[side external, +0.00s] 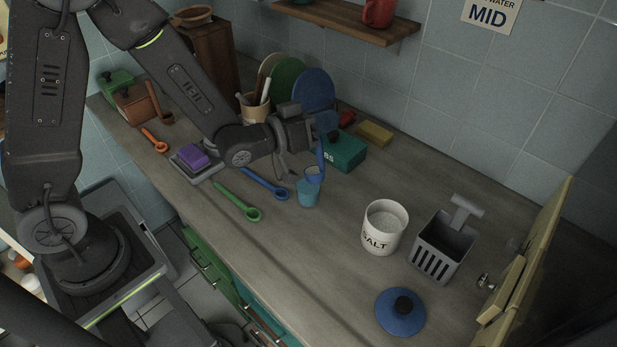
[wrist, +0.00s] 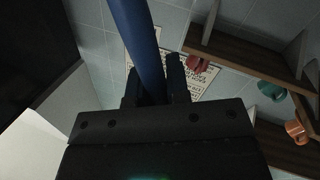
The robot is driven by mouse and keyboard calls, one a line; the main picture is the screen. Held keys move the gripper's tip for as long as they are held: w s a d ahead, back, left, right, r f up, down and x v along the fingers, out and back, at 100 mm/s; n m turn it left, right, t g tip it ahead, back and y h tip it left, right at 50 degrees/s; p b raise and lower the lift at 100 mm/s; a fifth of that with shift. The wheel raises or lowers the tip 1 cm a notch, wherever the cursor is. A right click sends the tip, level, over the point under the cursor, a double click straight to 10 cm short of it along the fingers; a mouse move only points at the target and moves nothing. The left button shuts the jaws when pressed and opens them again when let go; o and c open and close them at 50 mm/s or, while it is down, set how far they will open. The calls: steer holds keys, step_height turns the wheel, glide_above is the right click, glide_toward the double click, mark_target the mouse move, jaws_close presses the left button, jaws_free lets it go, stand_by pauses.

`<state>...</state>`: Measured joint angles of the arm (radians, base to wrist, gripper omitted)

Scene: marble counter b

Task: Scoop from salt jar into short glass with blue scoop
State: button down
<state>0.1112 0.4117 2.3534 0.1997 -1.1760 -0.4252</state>
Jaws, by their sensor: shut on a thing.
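My gripper (side external: 318,128) is shut on the upright handle of the blue scoop (side external: 320,155). In the wrist view, the blue handle (wrist: 138,35) rises between the two dark fingers (wrist: 158,85). The scoop's bowl is at the mouth of the short blue-tinted glass (side external: 308,194), overlapping its rim in the picture. I cannot tell whether they touch or whether salt is in the bowl or glass. The white salt jar (side external: 380,238) stands open to the right, with pale salt inside. Its blue lid with a black knob (side external: 400,316) seems to lie on the counter in front.
A second blue spoon (side external: 262,183) and a green spoon (side external: 237,202) lie left of the glass. A teal box (side external: 345,152) stands behind it. The counter between glass and jar is clear.

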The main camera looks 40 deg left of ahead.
steer(key=shift+w+a+f+n, duration=0.1)
steer(key=shift+w+a+n, duration=0.25)
steer(key=shift+a+n, duration=0.5)
steer(key=shift+w+a+f+n, duration=0.3)
steer(key=shift+a+f+n, duration=0.4)
steer(key=shift+f+n, duration=0.2)
stand_by(0.4)
steer(key=shift+w+a+f+n, duration=0.25)
steer(key=shift+a+f+n, duration=0.15)
steer(key=shift+a+n, duration=0.35)
steer(key=shift+w+a+f+n, duration=0.25)
steer(key=shift+a+f+n, duration=0.25)
steer(key=shift+n, duration=0.3)
stand_by(1.1)
steer(key=shift+w+a+f+n+g, duration=0.2)
steer(key=shift+a+f+n, duration=0.25)
steer(key=shift+n, duration=0.2)
steer(key=shift+w+a+f+n+g, duration=0.1)
steer(key=shift+a+f+n+g, duration=0.2)
steer(key=shift+n, duration=0.35)
stand_by(1.9)
